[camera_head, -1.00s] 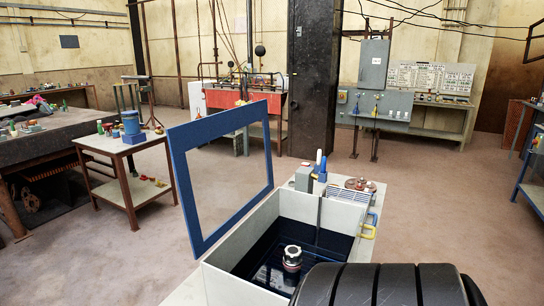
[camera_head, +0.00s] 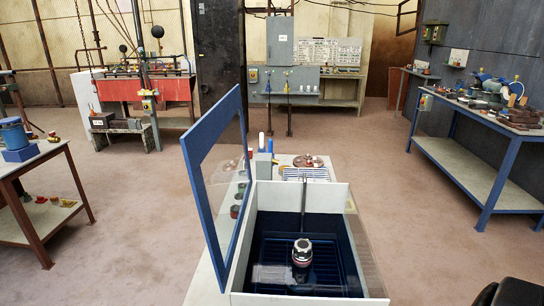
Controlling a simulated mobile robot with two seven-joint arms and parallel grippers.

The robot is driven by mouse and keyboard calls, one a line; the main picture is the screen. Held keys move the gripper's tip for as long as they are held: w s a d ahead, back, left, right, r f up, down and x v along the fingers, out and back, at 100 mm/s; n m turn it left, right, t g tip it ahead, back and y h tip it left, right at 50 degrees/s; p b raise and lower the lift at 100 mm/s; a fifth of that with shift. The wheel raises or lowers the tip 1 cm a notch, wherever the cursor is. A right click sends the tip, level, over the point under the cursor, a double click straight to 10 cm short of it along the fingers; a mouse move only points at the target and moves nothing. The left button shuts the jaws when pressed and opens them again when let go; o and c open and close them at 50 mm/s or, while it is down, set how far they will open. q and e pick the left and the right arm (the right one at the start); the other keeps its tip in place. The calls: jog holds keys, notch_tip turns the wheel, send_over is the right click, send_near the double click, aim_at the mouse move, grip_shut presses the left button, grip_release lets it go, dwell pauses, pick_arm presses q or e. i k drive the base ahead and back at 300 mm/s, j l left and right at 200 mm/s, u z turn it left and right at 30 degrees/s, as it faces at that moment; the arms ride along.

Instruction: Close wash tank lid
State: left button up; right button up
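The wash tank (camera_head: 330,193) stands in front of me, low in the middle of the head view, with pale walls and a dark blue inside. Its lid (camera_head: 202,185) is a blue frame around a clear panel. The lid is open, standing steeply up along the tank's left side and leaning a little left. A silver, dark-banded fitting (camera_head: 301,252) stands upright inside the tank on a ribbed floor. A thin dark upright rod (camera_head: 304,207) shows at the tank's back wall. Neither of my grippers is in view.
Small bottles, cups and a slatted tray (camera_head: 306,174) sit behind the tank. A blue-framed bench (camera_head: 480,170) with tools stands at right, a brown table (camera_head: 35,160) at left. Open floor (camera_head: 400,225) lies right of the tank. A dark shape fills the bottom right corner.

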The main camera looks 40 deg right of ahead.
aim_at(196, 144)
jog(key=i+j+z, duration=0.15)
jog(key=z, duration=0.35)
jog(key=i+j+z, duration=0.3)
jog(key=z, duration=0.15)
jog(key=i+j+z, duration=0.15)
jog(key=j+z, duration=0.15)
jog(key=z, duration=0.2)
jog(key=i+j+z, duration=0.1)
jog(key=j+z, duration=0.25)
jog(key=z, duration=0.15)
